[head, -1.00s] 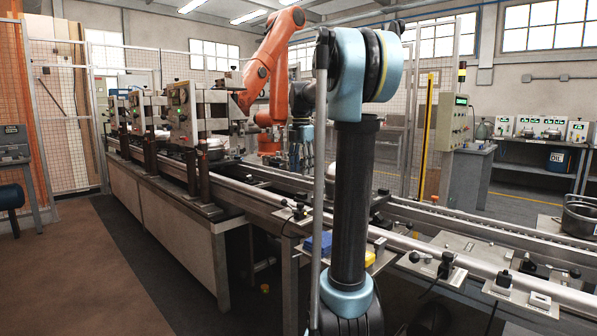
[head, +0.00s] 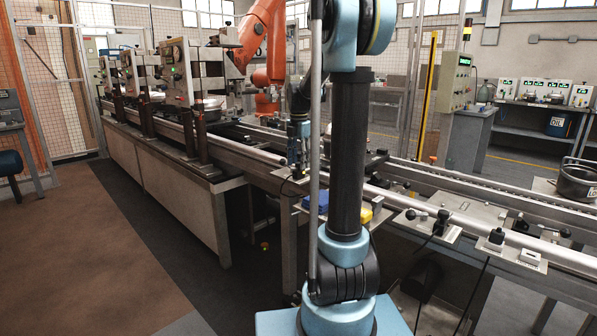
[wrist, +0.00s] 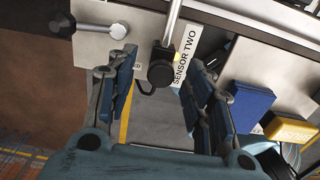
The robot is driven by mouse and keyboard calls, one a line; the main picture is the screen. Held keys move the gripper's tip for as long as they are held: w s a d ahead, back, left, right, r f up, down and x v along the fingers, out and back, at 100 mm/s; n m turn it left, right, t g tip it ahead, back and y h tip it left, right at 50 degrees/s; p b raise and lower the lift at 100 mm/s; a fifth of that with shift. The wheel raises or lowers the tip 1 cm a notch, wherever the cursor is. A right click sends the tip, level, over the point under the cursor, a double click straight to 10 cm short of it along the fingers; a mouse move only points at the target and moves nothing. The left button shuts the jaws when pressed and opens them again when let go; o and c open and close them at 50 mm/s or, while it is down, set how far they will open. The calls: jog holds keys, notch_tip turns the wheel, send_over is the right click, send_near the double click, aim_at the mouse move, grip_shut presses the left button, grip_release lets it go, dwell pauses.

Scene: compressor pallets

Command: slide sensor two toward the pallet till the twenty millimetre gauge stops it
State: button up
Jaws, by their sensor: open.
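Sensor two (wrist: 161,66) is a black, round-ended body on a metal plate at the rail's near side. Its white label (wrist: 185,58) reads "SENSOR TWO". In the wrist view my gripper (wrist: 160,78) is open, with one blue-padded finger to the left of the sensor and one to the right, both apart from it. In the head view my gripper (head: 296,170) points down at the sensor's plate and mostly hides the sensor. A blue block (wrist: 250,106) and a yellow block (wrist: 289,127) lie to the right. I cannot tell which is the twenty millimetre gauge.
The conveyor rail (head: 400,202) runs behind the plate. Other sensor mounts (head: 440,222) stand farther right along it.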

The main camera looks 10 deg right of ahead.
aim_at(298, 168)
jog(key=shift+f, duration=1.9)
grip_shut()
